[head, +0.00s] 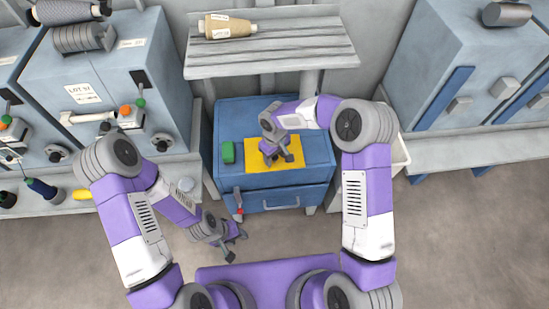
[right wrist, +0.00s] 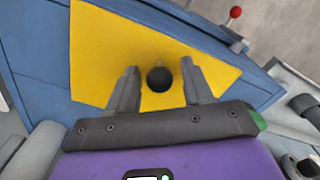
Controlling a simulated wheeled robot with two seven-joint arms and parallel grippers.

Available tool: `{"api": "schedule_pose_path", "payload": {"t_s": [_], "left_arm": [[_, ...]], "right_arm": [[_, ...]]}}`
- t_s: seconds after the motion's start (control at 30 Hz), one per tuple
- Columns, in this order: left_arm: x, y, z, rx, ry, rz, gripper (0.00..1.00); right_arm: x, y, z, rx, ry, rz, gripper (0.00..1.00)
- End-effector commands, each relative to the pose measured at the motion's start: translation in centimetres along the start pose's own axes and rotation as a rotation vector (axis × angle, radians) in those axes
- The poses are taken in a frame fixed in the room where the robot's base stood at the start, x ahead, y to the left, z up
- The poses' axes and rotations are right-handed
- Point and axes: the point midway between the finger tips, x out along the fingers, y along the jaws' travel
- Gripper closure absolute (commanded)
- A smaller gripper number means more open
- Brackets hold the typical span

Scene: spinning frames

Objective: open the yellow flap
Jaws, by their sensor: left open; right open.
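The yellow flap (head: 290,172) lies flat on top of the blue cabinet (head: 318,149) in the middle. In the right wrist view the yellow flap (right wrist: 110,50) fills much of the picture, with a dark round knob (right wrist: 160,79) on it. My right gripper (head: 280,160) is over the flap. In the right wrist view its open fingers (right wrist: 158,88) stand on either side of the knob; I cannot tell if they touch it. My left gripper (head: 235,243) is open and empty, low in front of the cabinet and away from the flap.
A red-ended lever (head: 239,207) is at the cabinet's front left. A shelf with a yarn cone (head: 229,26) hangs above. Machines stand left and right; the floor in front is bare.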

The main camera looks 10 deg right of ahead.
Motion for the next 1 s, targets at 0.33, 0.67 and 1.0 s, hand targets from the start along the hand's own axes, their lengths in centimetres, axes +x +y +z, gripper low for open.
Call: {"api": "schedule_pose_path", "payload": {"t_s": [0.33,0.67,1.0], "left_arm": [[0.17,-0.05,-0.01,0.0,0.0,0.0,0.57],[0.17,-0.06,-0.02,0.0,0.0,0.0,0.57],[-0.27,0.11,0.0,0.0,0.0,0.0,0.57]], "right_arm": [[0.49,0.01,-0.04,0.0,0.002,0.0,0.55],[0.49,0.01,-0.03,0.0,0.002,0.0,1.0],[0.24,0.05,-0.06,0.0,-0.01,-0.007,1.0]]}}
